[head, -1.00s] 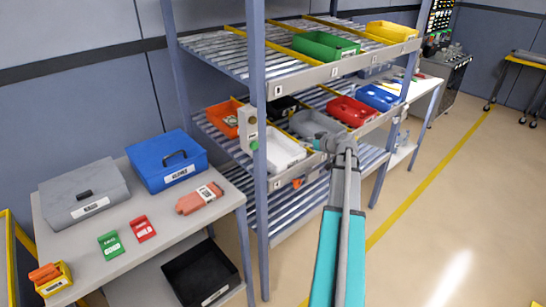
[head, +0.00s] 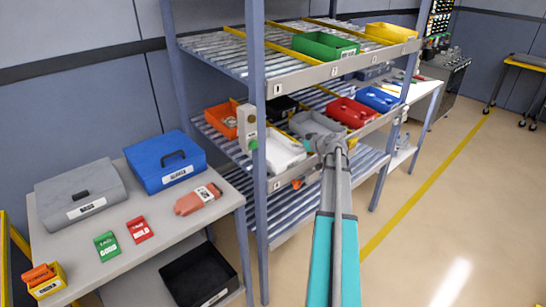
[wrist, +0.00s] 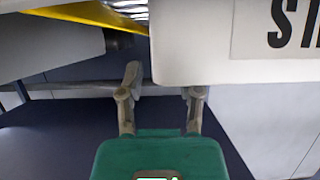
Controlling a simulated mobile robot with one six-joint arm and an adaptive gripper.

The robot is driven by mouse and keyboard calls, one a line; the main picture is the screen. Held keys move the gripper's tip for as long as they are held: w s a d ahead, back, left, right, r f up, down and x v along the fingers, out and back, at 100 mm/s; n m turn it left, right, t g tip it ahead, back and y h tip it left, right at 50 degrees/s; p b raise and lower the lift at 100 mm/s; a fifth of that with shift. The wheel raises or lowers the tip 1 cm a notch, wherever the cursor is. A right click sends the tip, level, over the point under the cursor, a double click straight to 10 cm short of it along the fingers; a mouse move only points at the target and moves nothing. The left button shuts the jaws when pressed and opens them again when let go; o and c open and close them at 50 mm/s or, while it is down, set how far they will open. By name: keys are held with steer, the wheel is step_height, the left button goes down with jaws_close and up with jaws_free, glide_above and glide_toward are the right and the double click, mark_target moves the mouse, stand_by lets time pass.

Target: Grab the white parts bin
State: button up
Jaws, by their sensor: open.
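The white parts bin (head: 284,154) sits on the middle shelf level, left of the grey bin (head: 318,124). My gripper (head: 312,146) is at the shelf front, by the right front corner of the white bin. In the wrist view the white bin's labelled front (wrist: 200,45) fills the upper right. My open gripper (wrist: 163,80) shows two spread fingers with nothing held. The left finger is left of the bin's edge, and the right finger shows at its lower edge. I cannot tell whether they touch it.
A yellow divider (wrist: 95,14) runs left of the white bin in the wrist view. A shelf post (head: 259,200) stands left of the bin. Red (head: 350,112) and blue (head: 377,98) bins share the level. The upper shelf carries a green bin (head: 324,46).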

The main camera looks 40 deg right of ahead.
steer(key=shift+b+x, duration=0.4)
steer(key=shift+x, duration=1.05)
jaws_close()
